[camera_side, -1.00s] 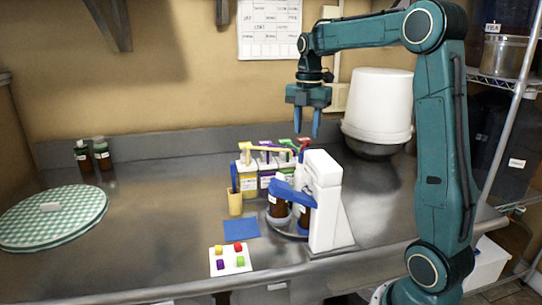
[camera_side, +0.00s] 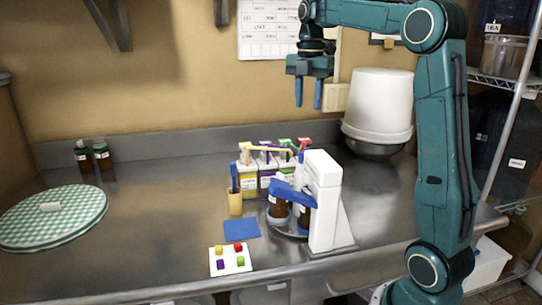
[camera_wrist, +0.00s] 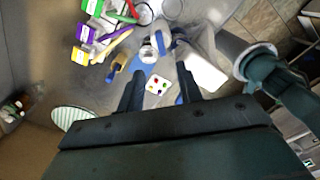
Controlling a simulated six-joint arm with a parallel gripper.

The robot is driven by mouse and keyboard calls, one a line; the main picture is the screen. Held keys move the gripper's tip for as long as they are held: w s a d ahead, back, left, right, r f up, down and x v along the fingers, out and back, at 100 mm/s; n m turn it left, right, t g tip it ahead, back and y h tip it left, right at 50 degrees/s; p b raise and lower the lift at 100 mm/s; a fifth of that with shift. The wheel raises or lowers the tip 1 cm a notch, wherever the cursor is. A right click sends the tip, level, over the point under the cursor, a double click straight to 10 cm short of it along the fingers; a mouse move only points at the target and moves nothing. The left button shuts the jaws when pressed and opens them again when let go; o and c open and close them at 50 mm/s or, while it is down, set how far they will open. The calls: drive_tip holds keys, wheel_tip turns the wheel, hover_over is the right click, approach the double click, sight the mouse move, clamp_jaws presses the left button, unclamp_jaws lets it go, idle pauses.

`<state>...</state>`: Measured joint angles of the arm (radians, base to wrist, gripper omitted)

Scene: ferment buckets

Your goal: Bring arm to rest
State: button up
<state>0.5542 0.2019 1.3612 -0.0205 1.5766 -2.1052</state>
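My gripper (camera_side: 308,94) hangs in the air above the back of the steel counter, in front of the wall, with its two blue fingers pointing down. The fingers are apart with nothing between them. In the wrist view my gripper (camera_wrist: 160,95) also shows its two dark fingers spread, with the counter far below. My teal arm stands at the right and reaches left across the top of the side view.
Below stand a white stand (camera_side: 325,195) with brown bottles, several colour-topped boxes (camera_side: 268,165) and a tan holder (camera_side: 235,204). A white card (camera_side: 230,260) with coloured blocks, a blue mat (camera_side: 241,228) and a checkered round cloth (camera_side: 50,218) lie on the counter. A white bucket (camera_side: 378,105) stands behind.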

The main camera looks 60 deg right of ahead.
drive_tip(key=s+a+f+m+t, duration=0.1)
drive_tip(key=s+a+m, duration=0.3)
drive_tip(key=a, duration=0.3)
drive_tip(key=s+a+f+m+t, duration=0.1)
drive_tip(key=s+a+m+t, duration=0.15)
drive_tip(key=a+m, duration=0.35)
drive_tip(key=s+a+f+m+t, duration=0.2)
drive_tip(key=s+a+f+m, duration=0.6)
drive_tip(key=s, duration=0.3)
drive_tip(key=shift+a, duration=0.35)
